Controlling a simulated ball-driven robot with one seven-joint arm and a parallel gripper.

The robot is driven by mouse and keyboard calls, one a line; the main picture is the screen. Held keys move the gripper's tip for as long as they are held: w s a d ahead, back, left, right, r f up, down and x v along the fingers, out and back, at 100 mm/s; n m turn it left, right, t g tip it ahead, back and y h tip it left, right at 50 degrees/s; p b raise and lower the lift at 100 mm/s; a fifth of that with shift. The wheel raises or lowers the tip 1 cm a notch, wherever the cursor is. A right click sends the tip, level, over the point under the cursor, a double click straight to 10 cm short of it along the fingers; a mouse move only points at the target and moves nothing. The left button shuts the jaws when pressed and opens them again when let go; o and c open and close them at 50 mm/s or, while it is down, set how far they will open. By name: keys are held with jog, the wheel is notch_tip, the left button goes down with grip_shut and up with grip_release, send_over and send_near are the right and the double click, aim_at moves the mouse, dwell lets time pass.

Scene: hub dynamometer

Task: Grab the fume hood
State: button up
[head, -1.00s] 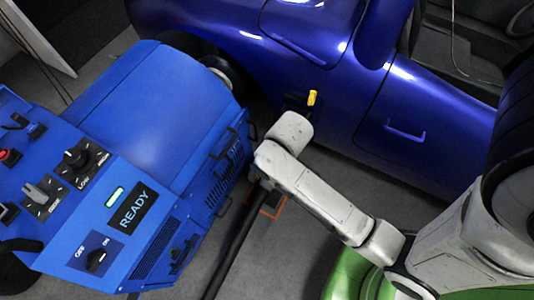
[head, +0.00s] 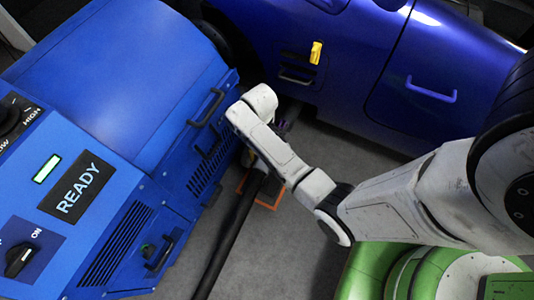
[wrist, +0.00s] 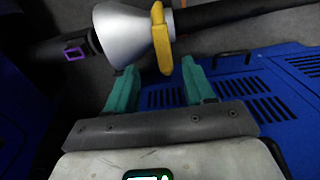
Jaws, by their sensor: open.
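The fume hood (wrist: 119,36) shows in the wrist view as a silver cone with an upright yellow handle (wrist: 161,40). A black hose (wrist: 240,12) runs off from it to the right. My gripper (wrist: 159,65) has two teal fingers, spread open with nothing between their pads. The handle's lower end stands just beyond the fingertips, roughly between them; I cannot tell whether they touch. In the head view my arm hides the gripper and the hood's cone, and the black hose (head: 232,230) shows below my wrist.
A blue dynamometer cabinet (head: 130,80) with a READY label, vents and handles stands at the left, close beside my wrist. A blue car (head: 350,55) with a yellow piece (head: 316,52) on its side is behind. Grey floor (head: 300,245) shows between cabinet and my base.

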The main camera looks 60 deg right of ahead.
notch_tip(320, 180, down, 4)
jog(key=shift+r+b, duration=0.1)
jog(key=shift+b, duration=0.45)
jog(key=f+b, duration=0.2)
jog(key=f, duration=0.3)
jog(key=shift+s+a+b, duration=0.2)
jog(key=shift+a+b, duration=0.05)
jog(key=shift+b, duration=0.15)
grip_shut()
dwell(0.5)
jog(key=shift+w+r, duration=0.1)
